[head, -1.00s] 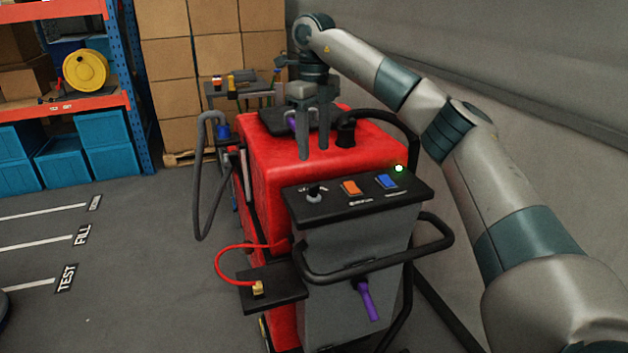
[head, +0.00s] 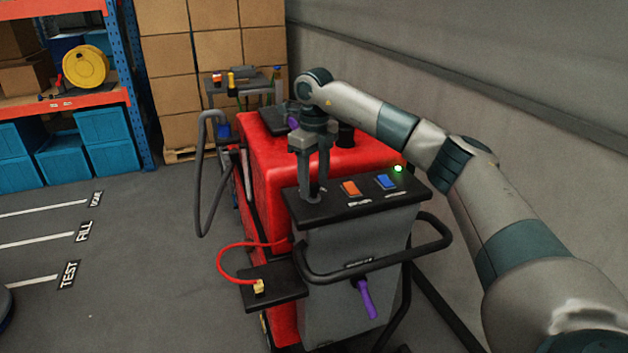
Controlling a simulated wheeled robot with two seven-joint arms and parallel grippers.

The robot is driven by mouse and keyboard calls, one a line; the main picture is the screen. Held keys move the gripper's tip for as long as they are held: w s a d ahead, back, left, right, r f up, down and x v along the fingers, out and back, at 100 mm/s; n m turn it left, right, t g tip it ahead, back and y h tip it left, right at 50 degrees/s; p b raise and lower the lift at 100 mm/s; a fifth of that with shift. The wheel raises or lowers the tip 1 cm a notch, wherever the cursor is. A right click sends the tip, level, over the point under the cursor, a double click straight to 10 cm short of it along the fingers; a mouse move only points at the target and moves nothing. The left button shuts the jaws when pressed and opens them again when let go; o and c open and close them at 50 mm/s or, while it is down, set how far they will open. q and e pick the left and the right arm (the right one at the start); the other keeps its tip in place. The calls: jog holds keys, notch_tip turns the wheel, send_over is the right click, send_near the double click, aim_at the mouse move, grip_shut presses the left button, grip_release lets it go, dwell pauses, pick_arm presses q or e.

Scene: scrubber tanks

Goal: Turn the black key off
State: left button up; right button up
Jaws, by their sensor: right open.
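The black key sits at the left end of the black control panel (head: 362,205) on the red scrubber machine. It is now mostly hidden by my right gripper (head: 314,193). The right gripper points straight down with its fingertips at the panel's left end, around or right beside the key. It is open, and I cannot tell whether a finger touches the key. My left gripper is not in view.
An orange switch (head: 350,188), a blue switch (head: 387,182) and a lit green lamp (head: 398,169) are on the same panel, right of the gripper. A dark handlebar (head: 440,240) wraps the machine's front. A purple lever (head: 366,298) hangs below.

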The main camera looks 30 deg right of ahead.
jog(key=shift+c, duration=0.4)
jog(key=c, duration=1)
jog(key=shift+o, duration=0.2)
jog(key=shift+n, duration=0.5)
jog(key=n+b, duration=0.1)
jog(key=n, duration=1)
jog(key=o, duration=1)
